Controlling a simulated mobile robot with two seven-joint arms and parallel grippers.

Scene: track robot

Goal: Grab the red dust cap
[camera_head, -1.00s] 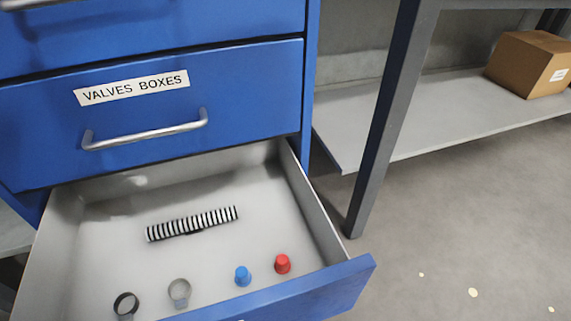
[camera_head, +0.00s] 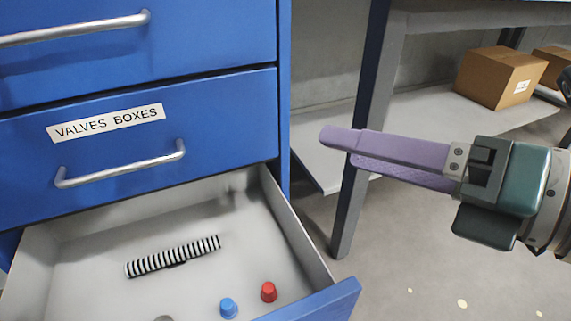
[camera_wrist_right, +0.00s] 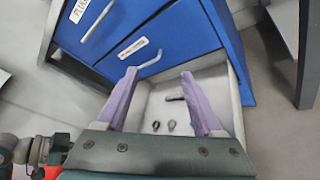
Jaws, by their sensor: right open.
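The red dust cap (camera_head: 268,292) stands in the open drawer (camera_head: 309,238), near its front right corner in the head view. A blue cap (camera_head: 228,308) stands just left of it. My right gripper (camera_head: 338,148) is open and empty, up and to the right of the drawer, apart from the red cap. In the right wrist view its two purple fingers (camera_wrist_right: 160,88) are spread, with part of the drawer seen between them. I cannot make out the red cap in that view. My left gripper is not in view.
A black-and-white striped piece (camera_head: 174,256) lies in the drawer. A closed drawer labelled "VALVES BOXES" (camera_head: 137,151) is above. A grey table leg (camera_head: 364,140) stands behind my right gripper. A cardboard box (camera_head: 498,77) sits on the low shelf (camera_head: 433,115).

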